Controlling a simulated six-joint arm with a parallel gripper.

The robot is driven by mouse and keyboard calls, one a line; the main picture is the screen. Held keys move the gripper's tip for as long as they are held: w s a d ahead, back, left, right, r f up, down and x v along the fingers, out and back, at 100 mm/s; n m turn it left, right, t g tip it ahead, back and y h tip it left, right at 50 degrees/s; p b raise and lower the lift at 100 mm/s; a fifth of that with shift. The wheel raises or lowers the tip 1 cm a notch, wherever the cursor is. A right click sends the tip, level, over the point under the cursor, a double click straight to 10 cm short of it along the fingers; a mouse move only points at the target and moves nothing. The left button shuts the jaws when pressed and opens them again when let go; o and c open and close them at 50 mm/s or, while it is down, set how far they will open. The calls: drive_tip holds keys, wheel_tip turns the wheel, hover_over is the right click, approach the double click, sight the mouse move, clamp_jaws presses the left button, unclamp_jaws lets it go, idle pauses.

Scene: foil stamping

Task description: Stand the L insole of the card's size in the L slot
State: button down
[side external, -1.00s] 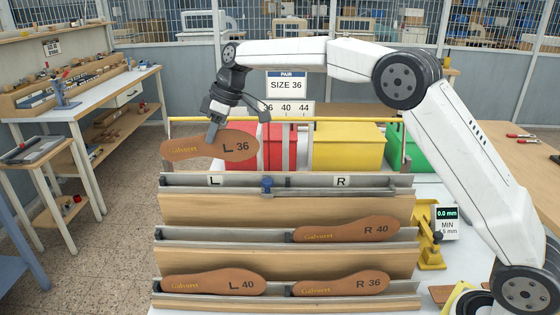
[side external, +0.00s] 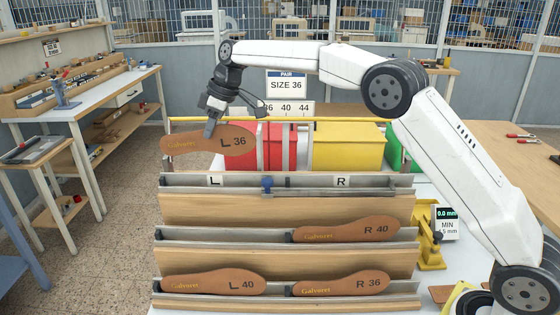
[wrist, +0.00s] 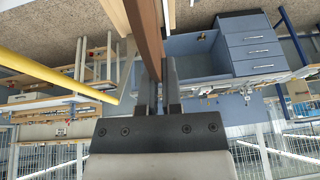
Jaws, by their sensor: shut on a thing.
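The card (side external: 286,84) on its stand reads PAIR, SIZE 36. My gripper (side external: 210,132) is shut on the brown insole marked L 36 (side external: 183,145). It holds the insole lengthwise, its lettering facing the camera, in the air above and behind the top rack. In the wrist view the insole (wrist: 146,35) shows edge-on between the jaws (wrist: 159,95). The L slot (side external: 190,180) is the left part of the top rack, under the L label (side external: 215,181), and is empty. The R slot (side external: 375,180) beside it, under the R label (side external: 341,181), is also empty.
The middle rack holds the R 40 insole (side external: 350,229). The bottom rack holds the L 40 (side external: 215,282) and R 36 (side external: 340,283) insoles. A yellow bar (side external: 300,119) runs behind the top rack, near red and yellow blocks (side external: 348,147). A gauge (side external: 447,220) reads 0.0 mm at right.

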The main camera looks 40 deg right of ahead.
drive_tip(key=shift+f, duration=4.55)
drive_tip(key=c, duration=0.7)
unclamp_jaws()
drive_tip(key=shift+r, duration=0.15)
drive_tip(key=shift+r, duration=4.35)
drive_tip(key=shift+s+f, duration=0.1)
